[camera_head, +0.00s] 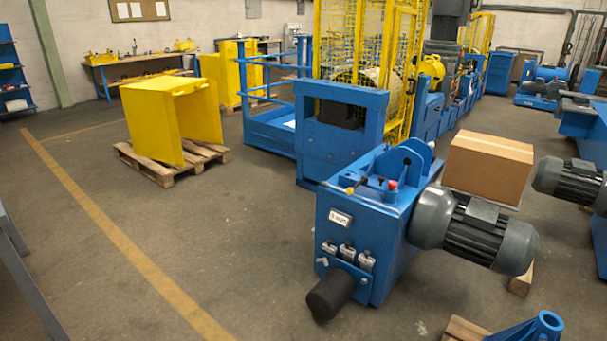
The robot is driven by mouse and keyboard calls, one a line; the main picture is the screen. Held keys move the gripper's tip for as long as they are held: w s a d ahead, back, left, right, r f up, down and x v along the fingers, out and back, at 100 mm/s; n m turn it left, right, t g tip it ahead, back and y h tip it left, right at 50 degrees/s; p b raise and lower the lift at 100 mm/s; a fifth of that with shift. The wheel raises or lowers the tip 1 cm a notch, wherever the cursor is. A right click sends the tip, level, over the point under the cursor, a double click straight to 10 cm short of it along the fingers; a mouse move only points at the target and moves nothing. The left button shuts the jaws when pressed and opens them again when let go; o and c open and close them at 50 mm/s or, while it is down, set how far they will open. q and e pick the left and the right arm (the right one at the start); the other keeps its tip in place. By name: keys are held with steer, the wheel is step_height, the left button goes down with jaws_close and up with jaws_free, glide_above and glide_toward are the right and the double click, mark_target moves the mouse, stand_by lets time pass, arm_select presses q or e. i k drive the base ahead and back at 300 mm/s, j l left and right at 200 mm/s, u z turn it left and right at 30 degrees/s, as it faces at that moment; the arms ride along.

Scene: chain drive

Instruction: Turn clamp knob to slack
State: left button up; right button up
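A blue machine housing (390,270) stands right of centre on the floor. On its top are a small red knob (392,184) and a small yellow knob (350,190) among dark levers. Its front carries a white label plate (340,217), several grey metal clamp-like fittings (347,250) and a thick black cylinder (330,294) sticking out at the bottom. I cannot tell which of these parts is the clamp knob, nor how it is turned. No chain can be made out. Neither of my grippers is in view.
A grey motor (470,232) juts from the housing's right side, with a cardboard box (488,168) behind it. A yellow cover (172,118) stands on a wooden pallet (172,166) at left. Yellow mesh guarding (345,40) rises behind. The floor left of the housing is open.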

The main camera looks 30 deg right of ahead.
mark_target(392, 185)
steer(key=i+j+u, duration=0.1)
steer(key=i+j, duration=0.15)
steer(key=i, duration=0.2)
steer(key=i+j, duration=0.15)
steer(key=i, duration=0.25)
steer(key=i+z, duration=0.7)
steer(key=z, duration=0.2)
steer(key=i+j+z, duration=0.1)
steer(key=i+z, duration=0.35)
steer(key=k, duration=0.1)
